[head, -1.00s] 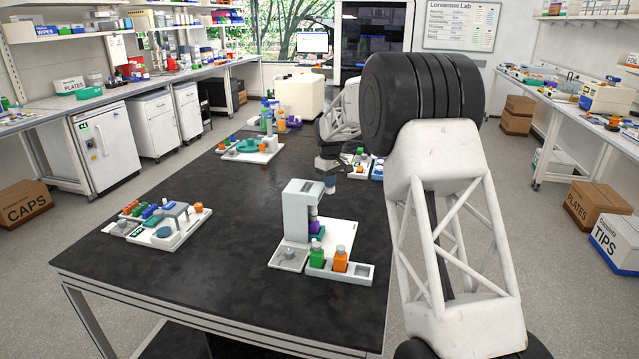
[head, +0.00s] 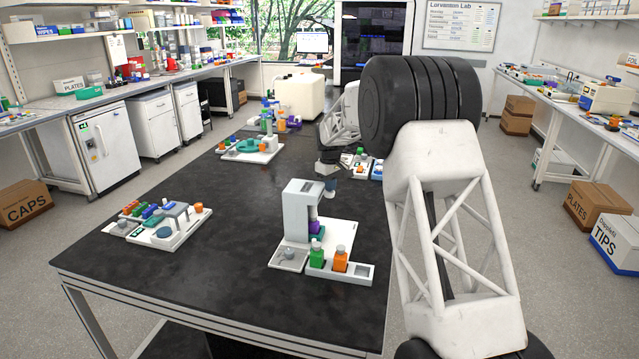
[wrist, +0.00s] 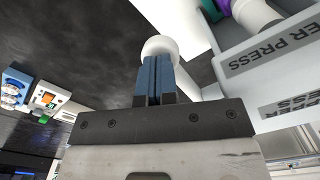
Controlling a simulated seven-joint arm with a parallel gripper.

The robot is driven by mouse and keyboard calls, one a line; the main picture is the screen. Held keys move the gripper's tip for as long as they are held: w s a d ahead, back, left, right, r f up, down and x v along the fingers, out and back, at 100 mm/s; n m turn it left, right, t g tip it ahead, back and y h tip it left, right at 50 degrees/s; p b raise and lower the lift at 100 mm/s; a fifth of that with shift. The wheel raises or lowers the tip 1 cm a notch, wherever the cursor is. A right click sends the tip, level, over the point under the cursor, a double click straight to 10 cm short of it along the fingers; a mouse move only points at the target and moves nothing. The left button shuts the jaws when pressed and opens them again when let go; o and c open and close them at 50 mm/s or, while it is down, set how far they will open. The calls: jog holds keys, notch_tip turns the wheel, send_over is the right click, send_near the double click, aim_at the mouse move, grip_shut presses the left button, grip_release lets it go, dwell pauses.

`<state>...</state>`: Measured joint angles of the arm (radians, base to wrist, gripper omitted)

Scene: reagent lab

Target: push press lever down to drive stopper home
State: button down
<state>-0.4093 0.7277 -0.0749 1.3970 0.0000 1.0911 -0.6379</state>
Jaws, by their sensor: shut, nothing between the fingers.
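The white stopper press (head: 301,212) stands upright near the front of the black table. Its lettering shows at the right of the wrist view (wrist: 270,55). A purple bottle (head: 315,228) sits in the press under its head. My gripper (head: 330,192) is beside the press, at its upper right. In the wrist view the gripper's blue fingers (wrist: 158,65) are shut with nothing between them. Their tips overlap a white rounded knob (wrist: 160,46), which looks like the end of the press lever. I cannot tell whether they touch it. The stopper is hard to make out.
A green bottle (head: 317,257) and an orange bottle (head: 340,260) stand in the rack in front of the press. A tray of small parts (head: 165,230) lies to the left. Another station (head: 250,152) is farther back. The table between them is clear.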

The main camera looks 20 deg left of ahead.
jog(key=shift+f, duration=0.4)
dwell(0.4)
jog(key=shift+r, duration=3.55)
